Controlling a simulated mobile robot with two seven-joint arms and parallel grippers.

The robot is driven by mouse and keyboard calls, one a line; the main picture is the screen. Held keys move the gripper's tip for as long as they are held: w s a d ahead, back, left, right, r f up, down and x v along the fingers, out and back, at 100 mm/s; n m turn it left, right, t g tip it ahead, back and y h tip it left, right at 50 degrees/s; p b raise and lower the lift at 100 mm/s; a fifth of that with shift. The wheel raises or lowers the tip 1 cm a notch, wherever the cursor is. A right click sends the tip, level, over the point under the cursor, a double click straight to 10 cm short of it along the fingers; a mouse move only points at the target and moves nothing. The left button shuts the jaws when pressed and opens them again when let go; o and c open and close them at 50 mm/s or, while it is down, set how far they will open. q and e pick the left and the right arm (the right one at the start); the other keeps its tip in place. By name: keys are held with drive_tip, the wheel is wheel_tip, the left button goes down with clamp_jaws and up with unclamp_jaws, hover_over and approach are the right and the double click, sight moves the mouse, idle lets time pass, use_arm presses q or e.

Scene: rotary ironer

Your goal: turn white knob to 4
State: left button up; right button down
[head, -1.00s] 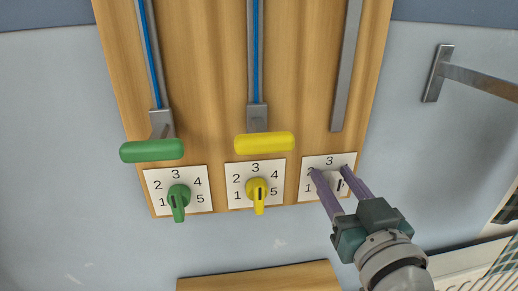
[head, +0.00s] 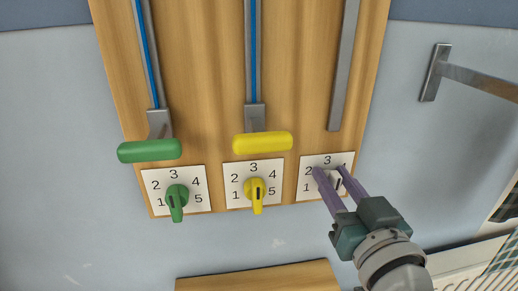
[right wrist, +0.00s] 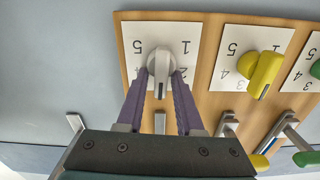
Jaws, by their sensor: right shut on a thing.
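The white knob (head: 336,181) sits on the rightmost white number plate (head: 309,191) at the foot of the wooden board. My right gripper (head: 330,171) has its two purple fingers on either side of the knob and is shut on it. In the right wrist view the white knob (right wrist: 160,63) stands between the fingertips, with a dark line on its lower end in the picture. In the head view the 3 shows above the knob. My left gripper is not in view.
A yellow knob (head: 256,189) and a green knob (head: 176,198) sit on similar plates to the left. Yellow (head: 263,141) and green (head: 150,151) slider handles are above them. A grey metal bar (head: 475,80) juts out at the upper right.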

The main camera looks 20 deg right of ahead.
drive_tip(key=shift+s+d+f+m+b, duration=0.1)
drive_tip(key=shift+d+f+m+b, duration=0.15)
drive_tip(key=shift+m, duration=1.5)
drive_tip(key=shift+s+d+f+m+b, duration=0.15)
drive_tip(key=shift+m+b, duration=0.1)
drive_tip(key=shift+m, duration=1.55)
drive_tip(key=shift+w+d+f+m+b, duration=0.15)
drive_tip(key=shift+d+m+b, duration=0.1)
drive_tip(key=shift+m, duration=1.5)
drive_tip(key=shift+s, duration=0.1)
drive_tip(key=c, duration=0.8)
unclamp_jaws()
drive_tip(key=shift+c, duration=0.2)
drive_tip(key=v, duration=1)
drive_tip(key=shift+b, duration=0.35)
